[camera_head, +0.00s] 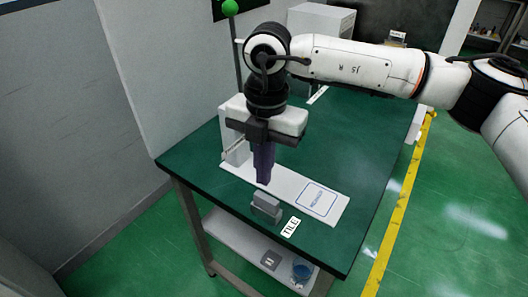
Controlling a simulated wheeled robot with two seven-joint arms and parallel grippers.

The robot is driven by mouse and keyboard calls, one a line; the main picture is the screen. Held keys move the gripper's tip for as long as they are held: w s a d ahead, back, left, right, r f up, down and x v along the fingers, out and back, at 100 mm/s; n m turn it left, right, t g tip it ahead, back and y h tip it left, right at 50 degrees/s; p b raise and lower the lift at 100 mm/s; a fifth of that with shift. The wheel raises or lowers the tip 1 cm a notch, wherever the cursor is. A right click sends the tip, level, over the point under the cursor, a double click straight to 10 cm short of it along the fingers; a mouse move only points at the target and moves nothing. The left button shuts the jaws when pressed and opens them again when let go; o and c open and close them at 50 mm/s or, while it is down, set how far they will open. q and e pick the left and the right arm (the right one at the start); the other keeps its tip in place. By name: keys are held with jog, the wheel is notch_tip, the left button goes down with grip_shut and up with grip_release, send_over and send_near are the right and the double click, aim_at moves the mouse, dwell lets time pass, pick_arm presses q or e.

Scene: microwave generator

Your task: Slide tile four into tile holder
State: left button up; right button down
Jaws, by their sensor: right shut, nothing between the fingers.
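A small grey block-like piece (266,207) stands near the front edge of the green table, beside a white label reading TILE (290,227). I cannot tell whether it is the tile holder alone or holds tiles. No tile marked four can be made out. My right gripper (263,180) points down with its purple fingers shut and empty. It appears above the white plate, behind the grey piece and apart from it. My left gripper is not in view.
A long white plate (285,181) with a blue-framed label lies on the green table (357,150). A white upright unit (236,150) stands at its left end, partly hidden by my right gripper. A lower shelf (240,238) holds a blue cup (302,270). A wall borders the left.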

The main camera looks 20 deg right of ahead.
aim_at(268, 198)
jog(key=shift+w+d+r, duration=0.25)
jog(key=shift+d, duration=0.2)
jog(key=shift+d+f, duration=0.1)
jog(key=shift+f+b, duration=1.45)
jog(key=shift+f, duration=1.4)
jog(key=shift+f+b, duration=0.5)
jog(key=shift+s+f, duration=0.2)
jog(key=shift+f, duration=0.05)
jog(key=shift+w+r+p, duration=0.15)
jog(key=shift+r+p, duration=0.35)
jog(key=shift+r, duration=1)
notch_tip(268, 198, up, 10)
jog(key=b, duration=0.1)
